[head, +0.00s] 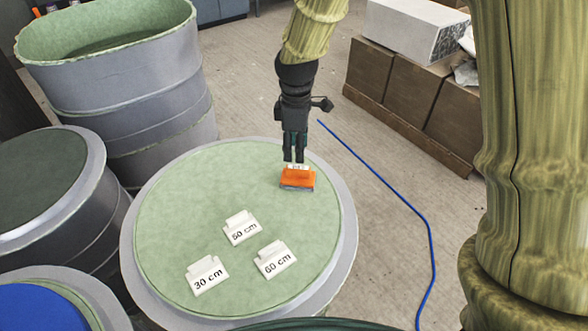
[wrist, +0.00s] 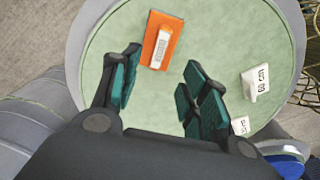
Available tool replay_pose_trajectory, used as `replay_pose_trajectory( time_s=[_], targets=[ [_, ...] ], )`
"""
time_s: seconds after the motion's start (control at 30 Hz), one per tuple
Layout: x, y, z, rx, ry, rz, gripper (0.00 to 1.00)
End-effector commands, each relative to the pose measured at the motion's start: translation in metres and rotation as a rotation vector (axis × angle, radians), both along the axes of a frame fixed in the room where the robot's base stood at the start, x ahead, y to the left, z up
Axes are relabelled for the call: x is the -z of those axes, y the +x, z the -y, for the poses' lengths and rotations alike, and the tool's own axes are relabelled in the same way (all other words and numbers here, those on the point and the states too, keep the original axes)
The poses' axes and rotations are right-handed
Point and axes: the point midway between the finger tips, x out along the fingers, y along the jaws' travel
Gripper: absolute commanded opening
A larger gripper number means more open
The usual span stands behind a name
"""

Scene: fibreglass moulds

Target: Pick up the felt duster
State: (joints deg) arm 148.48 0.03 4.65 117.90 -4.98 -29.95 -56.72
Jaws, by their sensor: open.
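The felt duster is an orange block (head: 298,180) with a white labelled handle on top. It lies on the green round mould top (head: 170,215), near its far right edge. In the wrist view the duster (wrist: 151,36) lies tilted beyond the fingertips, its handle facing up. I cannot tell the exact height above the duster.
White cards marked 50 cm (head: 242,228), 60 cm (head: 274,260) and 30 cm (head: 207,276) stand on the same mould top. Other round moulds (head: 110,75) crowd the left. A blue hose (head: 385,185) and brown boxes (head: 400,85) are to the right.

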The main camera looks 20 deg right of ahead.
Motion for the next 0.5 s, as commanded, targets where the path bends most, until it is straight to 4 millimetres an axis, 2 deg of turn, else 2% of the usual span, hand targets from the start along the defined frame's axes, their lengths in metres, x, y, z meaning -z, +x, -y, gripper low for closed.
replay_pose_trajectory(
  time_s=[0.23,0.5],
  targets=[
    [0.037,0.007,0.001,0.001,-0.001,-0.012,0.45],
    [0.052,0.011,0.002,0.000,0.000,-0.013,0.45]
  ],
)
